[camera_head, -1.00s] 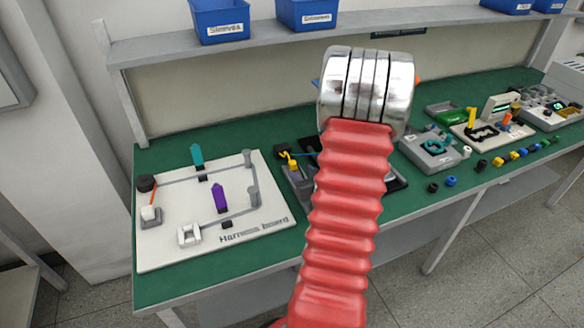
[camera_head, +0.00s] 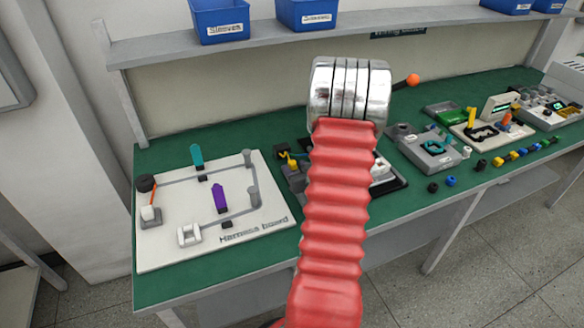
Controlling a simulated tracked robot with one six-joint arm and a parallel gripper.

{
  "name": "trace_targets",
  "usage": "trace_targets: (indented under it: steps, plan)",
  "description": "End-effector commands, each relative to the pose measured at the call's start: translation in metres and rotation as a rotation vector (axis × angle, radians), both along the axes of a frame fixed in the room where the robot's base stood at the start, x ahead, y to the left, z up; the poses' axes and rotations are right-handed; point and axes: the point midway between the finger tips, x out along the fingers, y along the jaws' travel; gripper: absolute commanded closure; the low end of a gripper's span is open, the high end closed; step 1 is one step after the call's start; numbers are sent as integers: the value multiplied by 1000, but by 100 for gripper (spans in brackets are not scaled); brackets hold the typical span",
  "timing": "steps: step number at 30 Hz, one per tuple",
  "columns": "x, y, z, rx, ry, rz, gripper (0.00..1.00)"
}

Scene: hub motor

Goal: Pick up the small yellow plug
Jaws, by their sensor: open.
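Small yellow plug-like pieces (camera_head: 498,162) lie in a row with blue and dark ones along the front right of the green bench. Which one is the small yellow plug I cannot tell. Another yellow piece (camera_head: 291,161) sits by a black part left of my arm, partly hidden. My red bellows arm rises through the middle of the view, ending in a silver wrist. Most of my gripper (camera_head: 410,80) is hidden behind the wrist. A dark finger with an orange tip shows to its right. The gripper is open and is apart from the row.
A white harness board (camera_head: 160,245) with upright pegs covers the bench's left. A grey fixture (camera_head: 425,150) and other devices stand on the right. A shelf (camera_head: 270,38) with blue bins (camera_head: 220,18) runs above the back. My arm hides the bench's middle.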

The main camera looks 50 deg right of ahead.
Motion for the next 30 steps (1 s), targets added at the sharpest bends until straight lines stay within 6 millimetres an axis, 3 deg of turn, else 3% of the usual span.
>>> trace_targets:
  steps: [14, 30]
  plan:
    - [0, 0, 0, 0, 0, 0, 56]
    - [-1, 0, 0, 0, 0, 0, 94]
